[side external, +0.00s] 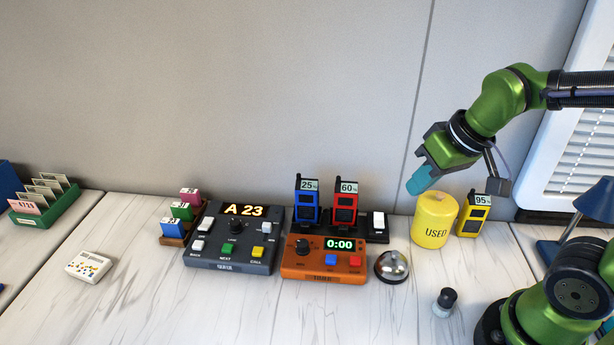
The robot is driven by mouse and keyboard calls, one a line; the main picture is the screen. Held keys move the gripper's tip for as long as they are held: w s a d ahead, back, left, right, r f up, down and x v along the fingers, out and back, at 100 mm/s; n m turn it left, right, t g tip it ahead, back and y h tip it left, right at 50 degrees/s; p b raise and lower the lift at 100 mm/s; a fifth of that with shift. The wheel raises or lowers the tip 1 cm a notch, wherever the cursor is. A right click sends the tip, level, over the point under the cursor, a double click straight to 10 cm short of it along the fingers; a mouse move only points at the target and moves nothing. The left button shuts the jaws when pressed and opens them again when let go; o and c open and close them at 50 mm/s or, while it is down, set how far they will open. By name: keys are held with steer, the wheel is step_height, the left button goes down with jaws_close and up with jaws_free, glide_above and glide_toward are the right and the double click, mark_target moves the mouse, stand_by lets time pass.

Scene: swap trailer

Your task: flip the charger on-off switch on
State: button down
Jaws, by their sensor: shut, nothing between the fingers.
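The charger (320,222) is a dark base against the back wall. It holds a blue battery (306,205) reading 25% and a red battery (345,205) reading 60%. A white rocker switch (378,221) sits on a black plate at the charger's right end; its on or off position is too small to tell. My gripper (418,184) is shut and empty, with teal fingertips. It is in the air to the right of the switch and higher, just above the yellow USED container, touching nothing that I can see.
The yellow USED container (434,224) stands below my gripper, with a yellow 95% battery (473,214) beside it. An orange timer (322,264) and a bell (391,266) are in front of the charger. A dark A 23 console (232,246) is left.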

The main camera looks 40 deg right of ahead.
mark_target(379, 214)
steer(key=w+d+f+n+g+h, duration=0.2)
steer(key=w+n, duration=0.5)
steer(key=n, duration=0.4)
steer(key=shift+w+d+f+h, duration=0.2)
steer(key=shift+w+f+h, duration=0.15)
steer(key=shift+f+h, duration=0.45)
steer(key=x, duration=1.2)
steer(key=shift+d+f, duration=0.2)
steer(key=shift+f, duration=0.15)
steer(key=shift+w+d+f, duration=0.15)
steer(key=shift+w+f, duration=0.1)
steer(key=shift+f, duration=0.25)
